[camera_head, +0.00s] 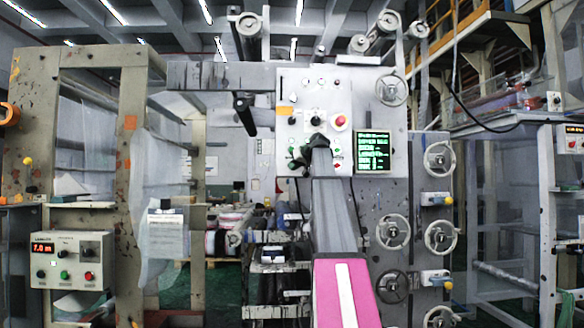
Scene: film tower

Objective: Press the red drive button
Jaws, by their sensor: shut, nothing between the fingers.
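The light control panel (329,90) stands upright in the centre. A large red round button (340,121) sits on its right side, just above and right of my gripper. A smaller red button (338,165) shows lower on the panel, right of my gripper. I cannot read the labels, so I cannot tell which is the drive button. My dark gripper (299,159) is shut and empty, in front of the panel's lower part, and hides some of it. Whether it touches the panel is unclear. My pink and grey arm reaches up to it from the bottom.
A green text screen (372,151) is right of the panel. Several handwheels (393,230) stick out at the right. A separate control box (70,260) at left has a red display and another red button (88,275). A beige frame stands at left.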

